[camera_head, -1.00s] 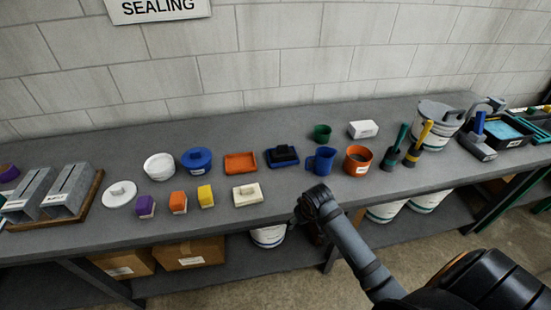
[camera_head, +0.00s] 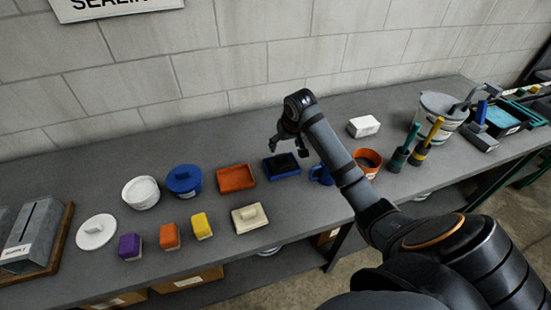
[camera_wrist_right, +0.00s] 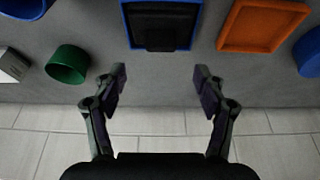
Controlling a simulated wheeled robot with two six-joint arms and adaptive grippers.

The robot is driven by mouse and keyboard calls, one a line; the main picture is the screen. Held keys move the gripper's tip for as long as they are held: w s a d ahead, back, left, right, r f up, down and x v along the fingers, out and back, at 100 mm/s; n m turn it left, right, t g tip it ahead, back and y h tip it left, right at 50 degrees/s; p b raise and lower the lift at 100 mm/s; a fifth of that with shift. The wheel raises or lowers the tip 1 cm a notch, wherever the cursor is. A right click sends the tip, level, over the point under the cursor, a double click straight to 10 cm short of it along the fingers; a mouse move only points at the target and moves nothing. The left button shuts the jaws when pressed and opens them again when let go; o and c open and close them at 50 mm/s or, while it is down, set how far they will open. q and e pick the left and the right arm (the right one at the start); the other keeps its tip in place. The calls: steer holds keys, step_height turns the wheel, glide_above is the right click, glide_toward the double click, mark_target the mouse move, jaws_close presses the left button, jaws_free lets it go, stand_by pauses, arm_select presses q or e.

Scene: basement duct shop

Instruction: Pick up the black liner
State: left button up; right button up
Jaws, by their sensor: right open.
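The black liner (camera_head: 285,164) lies in a blue tray (camera_head: 270,176) on the grey bench in the head view. In the right wrist view the liner (camera_wrist_right: 162,22) shows at the top, with a raised part on it, inside the tray's blue rim (camera_wrist_right: 126,28). My right gripper (camera_head: 289,150) is above the bench near the tray's back edge, with its fingers pointing down. In the wrist view the right gripper (camera_wrist_right: 160,80) is open and empty, its fingers apart and short of the tray. My left gripper is out of view.
An orange tray (camera_head: 236,178) is left of the blue tray. A blue mug (camera_head: 320,175), partly behind my right arm, and an orange pot (camera_head: 368,162) are to the right. A green cup (camera_wrist_right: 67,64) stands close by.

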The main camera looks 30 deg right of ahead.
mark_target(282, 156)
step_height(282, 156, down, 4)
steer(key=shift+d+r+p, duration=0.1)
steer(key=shift+r+p, duration=0.15)
steer(key=shift+p, duration=0.15)
steer(key=x, duration=0.1)
steer(key=p+x, duration=0.1)
steer(key=x, duration=0.1)
steer(key=shift+w+r, duration=0.1)
steer(key=shift+w, duration=0.2)
steer(key=shift+p+x, duration=0.3)
steer(key=shift+x, duration=0.9)
steer(key=shift+w+f, duration=0.2)
steer(key=shift+f, duration=0.2)
steer(key=shift+s+r, duration=0.1)
steer(key=c, duration=1.4)
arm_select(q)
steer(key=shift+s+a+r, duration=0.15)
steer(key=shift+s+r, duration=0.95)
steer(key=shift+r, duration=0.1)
arm_select(e)
steer(key=shift+o, duration=0.2)
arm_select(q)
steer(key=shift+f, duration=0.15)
arm_select(e)
steer(key=shift+r, duration=0.1)
